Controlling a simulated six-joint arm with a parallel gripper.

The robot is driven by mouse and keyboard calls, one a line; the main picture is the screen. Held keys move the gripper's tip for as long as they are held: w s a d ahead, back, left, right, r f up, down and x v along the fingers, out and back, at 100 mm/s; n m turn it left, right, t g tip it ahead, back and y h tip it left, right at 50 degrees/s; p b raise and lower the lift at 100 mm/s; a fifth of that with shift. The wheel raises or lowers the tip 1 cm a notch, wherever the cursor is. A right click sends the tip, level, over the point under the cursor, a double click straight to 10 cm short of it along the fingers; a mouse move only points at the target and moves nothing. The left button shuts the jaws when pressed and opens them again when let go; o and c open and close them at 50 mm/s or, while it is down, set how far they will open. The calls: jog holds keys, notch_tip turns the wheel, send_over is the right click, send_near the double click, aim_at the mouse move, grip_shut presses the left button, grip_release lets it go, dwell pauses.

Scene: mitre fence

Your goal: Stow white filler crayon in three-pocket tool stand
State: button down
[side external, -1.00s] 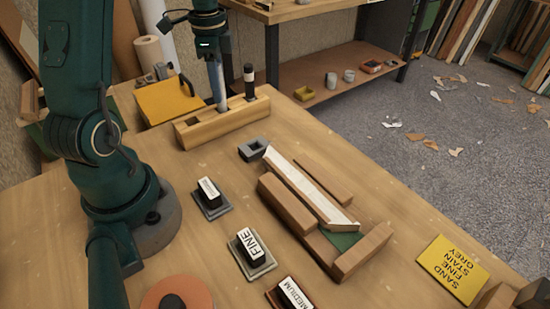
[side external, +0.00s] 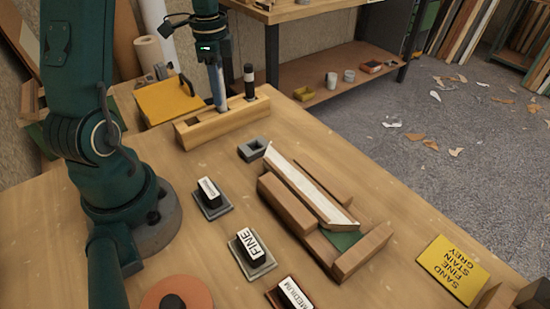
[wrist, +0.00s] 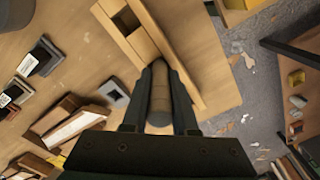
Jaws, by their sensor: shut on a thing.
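My gripper (side external: 211,62) is over the wooden three-pocket tool stand (side external: 190,133) and points down. In the wrist view my gripper (wrist: 161,72) is shut on a round stick, the filler crayon (wrist: 160,98), which looks grey-tan in shadow. In the side view the crayon (side external: 218,92) is a pale grey upright shaft whose lower end meets the middle of the stand. How deep it sits in a pocket is hidden. The left pocket looks empty. A black marker (side external: 249,82) with a light band stands at the right end. The stand also shows in the wrist view (wrist: 112,28).
A small grey open block (side external: 253,149) lies in front of the stand. Stamp-like blocks (side external: 209,192) and a wooden mitre fence (side external: 286,206) with a white strip lie nearer. A yellow sign (side external: 454,268) is at right. Bench between them is clear.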

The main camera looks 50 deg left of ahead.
jog(key=shift+f, duration=0.9)
dwell(0.8)
jog(key=c, duration=0.6)
grip_release()
